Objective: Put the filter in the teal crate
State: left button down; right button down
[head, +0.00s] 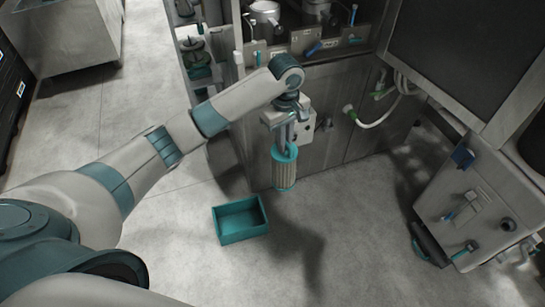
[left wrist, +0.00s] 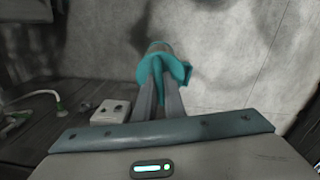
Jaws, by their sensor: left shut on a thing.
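The filter (head: 285,172) is a pale pleated cylinder with teal end caps. It hangs upright below my left gripper (head: 288,135), which is shut on its top. In the left wrist view the teal top of the filter (left wrist: 165,62) shows at the tips of the left gripper's fingers (left wrist: 160,85). The teal crate (head: 240,219) sits on the floor, open at the top and seemingly empty. In the head view it is lower and to the left of the filter, apart from it. My right gripper is not in view.
A metal cabinet (head: 345,150) stands behind the filter, with pots and valves above. A white hose (head: 378,122) hangs from it. A machine with a panel (head: 480,205) stands at the right. A shelf rack (head: 197,60) is at the back. The floor around the crate is clear.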

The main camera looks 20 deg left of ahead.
pick_arm(q)
jog(key=s+d+r+m, duration=0.1)
jog(key=s+r+m, duration=0.25)
jog(key=r, duration=0.45)
jog(key=s+d+r+m, duration=0.2)
jog(key=r+m, duration=0.3)
jog(key=r, duration=0.3)
jog(key=s+a+f+m+b, duration=0.1)
jog(key=s+f+b, duration=0.2)
jog(key=f+b, duration=0.3)
jog(key=s+f+m+b, duration=0.2)
jog(key=s+f+b, duration=0.1)
jog(key=f+b, duration=0.4)
jog(key=b, duration=0.2)
jog(key=shift+s+a+f+b, duration=0.3)
jog(key=shift+a+b, duration=0.05)
jog(key=shift+a, duration=0.05)
